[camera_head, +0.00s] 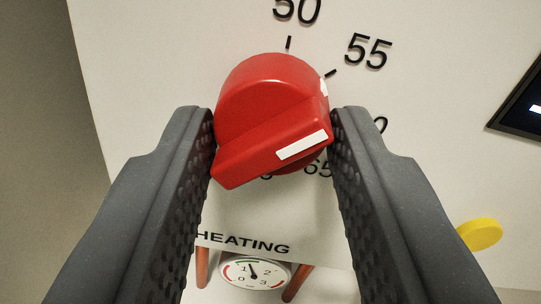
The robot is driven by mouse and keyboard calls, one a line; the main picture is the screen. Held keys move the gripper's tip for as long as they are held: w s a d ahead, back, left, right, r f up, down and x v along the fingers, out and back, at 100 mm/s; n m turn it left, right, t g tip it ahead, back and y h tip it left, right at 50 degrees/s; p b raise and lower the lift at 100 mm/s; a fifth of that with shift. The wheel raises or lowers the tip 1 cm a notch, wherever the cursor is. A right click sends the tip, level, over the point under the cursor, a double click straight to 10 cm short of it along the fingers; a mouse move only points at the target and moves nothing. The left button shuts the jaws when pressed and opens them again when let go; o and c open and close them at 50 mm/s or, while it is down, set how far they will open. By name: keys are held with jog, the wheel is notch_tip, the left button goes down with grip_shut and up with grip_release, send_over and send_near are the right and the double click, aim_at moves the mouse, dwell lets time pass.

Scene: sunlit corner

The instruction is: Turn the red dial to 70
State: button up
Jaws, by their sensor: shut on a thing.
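The red dial (268,95) is on a white panel, with a raised grip bar across its face. A white stripe on the bar's right end points right and slightly up, roughly toward a number partly hidden by my right finger, below 55. Another white mark is on the dial's right rim. My gripper (272,125) is shut on the dial, one grey finger at each side. The numbers 50 and 55 show clearly above. 65 is partly covered at lower right, and a digit peeks out under the dial; 70 cannot be read.
The HEATING label (243,243) is below the dial, with a small round gauge (255,272) between copper-coloured pipes under it. A yellow round part (480,234) is at the right. A dark screen (522,105) is at the right edge.

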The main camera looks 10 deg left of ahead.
jog(key=shift+r+m+p, duration=0.15)
jog(key=shift+m+p, duration=0.15)
jog(key=shift+p, duration=0.2)
jog(key=shift+m+p, duration=0.6)
jog(key=shift+p, duration=0.05)
jog(key=m+p, duration=0.3)
jog(key=m, duration=0.1)
jog(key=m+p, duration=0.1)
jog(key=m, duration=0.3)
jog(key=shift+t, duration=0.3)
jog(key=m, duration=0.4)
jog(key=shift+f+h, duration=0.25)
jog(key=shift+h, duration=0.15)
jog(key=m+b, duration=0.2)
jog(key=m, duration=0.1)
jog(key=m+b, duration=0.2)
jog(key=m, duration=0.2)
jog(key=shift+a+f+t+h, duration=0.1)
jog(key=shift+f+t+h, duration=0.05)
jog(key=shift+t+h, duration=0.15)
jog(key=shift+m+h+b, duration=0.3)
jog(key=shift+m+b, duration=2.65)
jog(key=shift+m, duration=0.75)
jog(key=shift+s+a, duration=0.1)
